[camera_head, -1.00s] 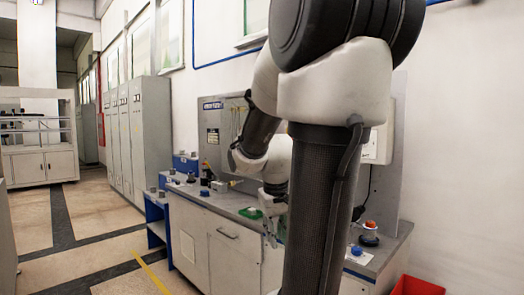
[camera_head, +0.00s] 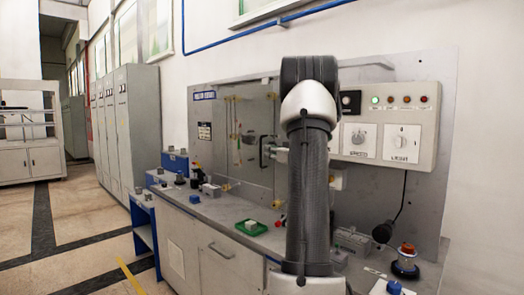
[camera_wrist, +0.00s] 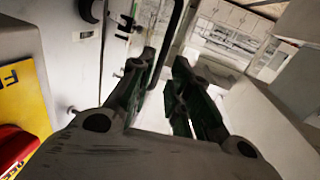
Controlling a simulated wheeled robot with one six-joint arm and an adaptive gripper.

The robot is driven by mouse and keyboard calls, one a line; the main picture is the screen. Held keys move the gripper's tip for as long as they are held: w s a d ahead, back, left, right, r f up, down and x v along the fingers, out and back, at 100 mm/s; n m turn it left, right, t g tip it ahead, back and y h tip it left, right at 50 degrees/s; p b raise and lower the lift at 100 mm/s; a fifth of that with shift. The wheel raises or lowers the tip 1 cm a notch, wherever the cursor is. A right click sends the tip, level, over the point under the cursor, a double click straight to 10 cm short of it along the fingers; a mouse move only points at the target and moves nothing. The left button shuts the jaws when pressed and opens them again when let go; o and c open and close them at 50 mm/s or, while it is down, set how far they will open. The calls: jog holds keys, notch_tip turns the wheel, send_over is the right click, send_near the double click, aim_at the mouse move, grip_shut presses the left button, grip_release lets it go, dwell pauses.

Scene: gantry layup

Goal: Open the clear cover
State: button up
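The clear cover (camera_head: 257,120) appears as a faint see-through pane on the grey back panel above the bench, with a dark bar handle (camera_head: 262,151) on its right side. My arm hides what lies just right of it. In the wrist view my gripper (camera_wrist: 164,62) is open, with a clear gap between its two dark fingers. A dark curved bar, apparently the handle (camera_wrist: 174,35), runs down close to the left finger and partly between the fingertips. Contact cannot be told. In the head view the fingers are not clearly visible.
A control box (camera_head: 392,125) with knobs and lamps is on the panel right of my arm. The bench holds a green tray (camera_head: 251,228), a red-topped device (camera_head: 405,262) and several small parts. A yellow sign (camera_wrist: 22,95) and red item (camera_wrist: 14,147) are left in the wrist view.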

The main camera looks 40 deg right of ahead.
send_over(261, 164)
jog(key=shift+w+d, duration=0.2)
jog(key=shift+w, duration=0.05)
grip_shut()
